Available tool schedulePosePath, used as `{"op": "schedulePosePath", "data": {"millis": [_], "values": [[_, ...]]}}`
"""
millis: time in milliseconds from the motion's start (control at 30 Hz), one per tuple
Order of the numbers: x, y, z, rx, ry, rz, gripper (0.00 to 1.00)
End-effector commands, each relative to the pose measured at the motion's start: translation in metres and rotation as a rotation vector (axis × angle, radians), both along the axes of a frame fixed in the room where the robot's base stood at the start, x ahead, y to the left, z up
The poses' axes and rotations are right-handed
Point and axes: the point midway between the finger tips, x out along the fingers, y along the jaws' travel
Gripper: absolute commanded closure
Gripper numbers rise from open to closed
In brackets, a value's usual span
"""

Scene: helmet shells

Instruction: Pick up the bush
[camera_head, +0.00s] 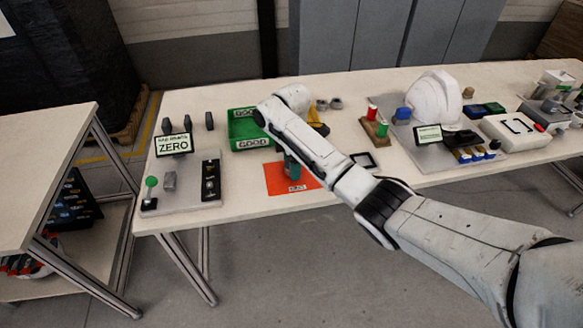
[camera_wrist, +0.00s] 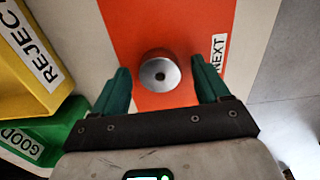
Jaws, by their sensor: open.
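The bush (camera_wrist: 161,72) is a short grey metal cylinder with a small dark hole in its top face. It stands upright on the orange mat (camera_wrist: 205,18), which has a "NEXT" label and also shows in the head view (camera_head: 278,184). My gripper (camera_wrist: 160,78) is open, its two green fingers apart on the left and right of the bush, with gaps visible on both sides. In the head view my gripper (camera_head: 291,168) points down over the mat, and I cannot make out the bush there.
A green "GOOD" bin (camera_head: 243,130) and a yellow "REJECT" bin (camera_wrist: 18,68) stand close to the mat. A "ZERO" display (camera_head: 173,145) on a grey plate is at left. A black-framed pad (camera_head: 363,162) and a white helmet shell (camera_head: 434,98) are to the right.

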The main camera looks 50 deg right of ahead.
Motion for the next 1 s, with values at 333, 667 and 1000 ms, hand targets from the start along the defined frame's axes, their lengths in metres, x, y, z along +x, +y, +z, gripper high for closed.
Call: {"op": "schedulePosePath", "data": {"millis": [333,667,1000], "values": [[0.0001,-0.0002,-0.0026,-0.001,-0.001,0.0,0.33],[0.0002,-0.0002,-0.0022,-0.001,-0.001,0.0,0.64],[0.0004,-0.0003,-0.0017,-0.001,-0.002,0.0,0.77]]}}
